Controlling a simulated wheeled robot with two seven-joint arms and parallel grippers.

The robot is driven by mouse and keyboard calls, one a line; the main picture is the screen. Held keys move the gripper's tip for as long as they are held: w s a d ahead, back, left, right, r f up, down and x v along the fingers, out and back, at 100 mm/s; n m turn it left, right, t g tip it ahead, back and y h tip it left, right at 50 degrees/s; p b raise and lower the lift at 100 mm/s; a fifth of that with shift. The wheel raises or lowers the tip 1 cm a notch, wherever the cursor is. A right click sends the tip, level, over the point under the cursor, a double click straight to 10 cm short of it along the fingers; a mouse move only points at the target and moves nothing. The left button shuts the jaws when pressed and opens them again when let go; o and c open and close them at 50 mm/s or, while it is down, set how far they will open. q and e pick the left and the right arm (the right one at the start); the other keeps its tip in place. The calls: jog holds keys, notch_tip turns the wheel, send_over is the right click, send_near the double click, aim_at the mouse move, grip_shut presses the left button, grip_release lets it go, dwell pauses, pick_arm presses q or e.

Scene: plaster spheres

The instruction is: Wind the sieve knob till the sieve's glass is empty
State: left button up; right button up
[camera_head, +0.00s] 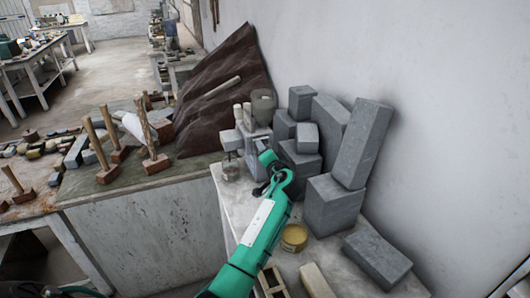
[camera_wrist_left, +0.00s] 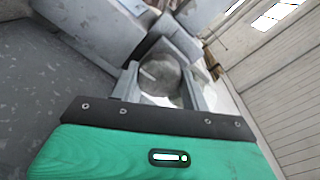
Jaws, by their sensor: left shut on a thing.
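The sieve (camera_head: 256,138) is a grey machine on the pale bench, with a round grey hopper (camera_head: 263,106) on top. A small clear glass (camera_head: 230,168) stands at its left side below a projecting part; how much it holds is too small to tell. My left gripper (camera_head: 263,170) is at the front of the sieve, its fingers mostly hidden there by my wrist. In the left wrist view the two fingers of my left gripper (camera_wrist_left: 160,90) are shut on the round grey knob (camera_wrist_left: 160,75), one on each side. My right gripper is not in view.
Grey stone blocks (camera_head: 324,205) crowd the bench right of the sieve, against the wall. A yellowish round tub (camera_head: 294,237) sits near my forearm.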

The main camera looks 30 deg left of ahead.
pick_arm(q)
jog(key=shift+w+d+r+m+g+y+p, duration=0.1)
jog(key=shift+m+g+y+p, duration=0.25)
jog(key=shift+m+p, duration=2.05)
jog(key=shift+d+m+g+y+p, duration=0.1)
jog(key=shift+m+g+y+p, duration=0.35)
jog(key=shift+m, duration=3.75)
jog(key=o, duration=1)
